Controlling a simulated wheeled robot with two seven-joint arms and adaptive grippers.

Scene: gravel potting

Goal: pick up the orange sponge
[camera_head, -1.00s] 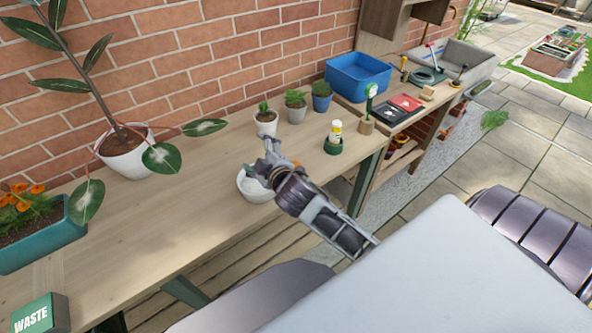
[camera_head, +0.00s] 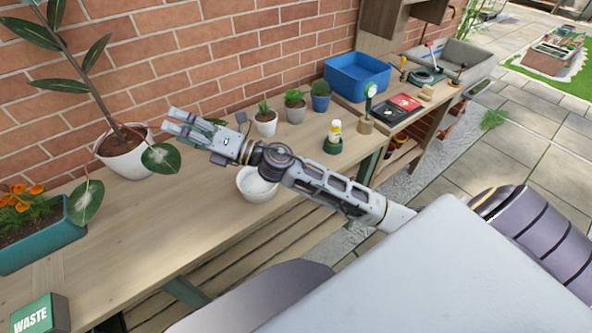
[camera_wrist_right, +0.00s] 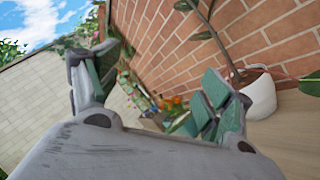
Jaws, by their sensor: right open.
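I cannot make out an orange sponge for certain in either view. My right gripper (camera_head: 174,121) is open and empty, raised above the bench beside the large potted plant's white pot (camera_head: 125,158). Its spread fingers with green pads also show in the right wrist view (camera_wrist_right: 158,72), with the brick wall and the white pot (camera_wrist_right: 259,96) beyond. My left gripper is not in view.
A white bowl (camera_head: 257,185) stands on the wooden bench (camera_head: 150,215) below my right arm. Small potted plants (camera_head: 295,106) and a blue bin (camera_head: 357,77) are along the back. A teal planter (camera_head: 45,242) and a WASTE box (camera_head: 40,314) are at left.

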